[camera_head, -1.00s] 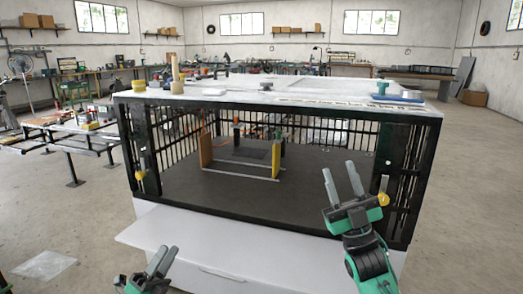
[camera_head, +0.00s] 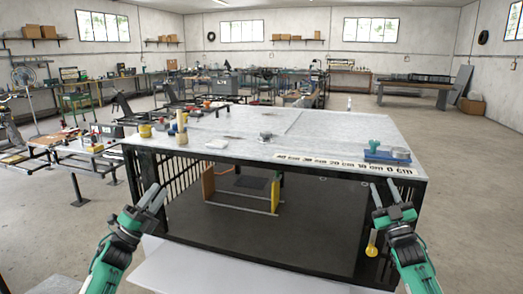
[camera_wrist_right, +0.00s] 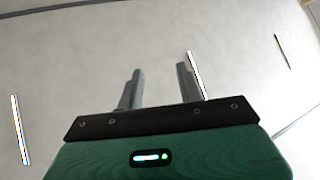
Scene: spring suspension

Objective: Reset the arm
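My left arm comes in from the lower left, and its gripper (camera_head: 153,196) is raised in front of the cage's left front corner. Its two grey fingers point up with a small gap between them, empty. My right gripper (camera_head: 386,190) is raised before the cage's right front corner, fingers pointing up. The right wrist view shows its two fingers (camera_wrist_right: 158,72) apart with nothing between them, against a pale surface with bright strips. Neither gripper holds anything.
A black-framed cage with a grey tabletop (camera_head: 240,122) stands ahead. Inside are an orange panel (camera_head: 208,186) and rails. On top are yellow and wooden parts at left and a blue tray (camera_head: 387,156) at right. A side bench (camera_head: 62,146) stands left. Open floor lies right.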

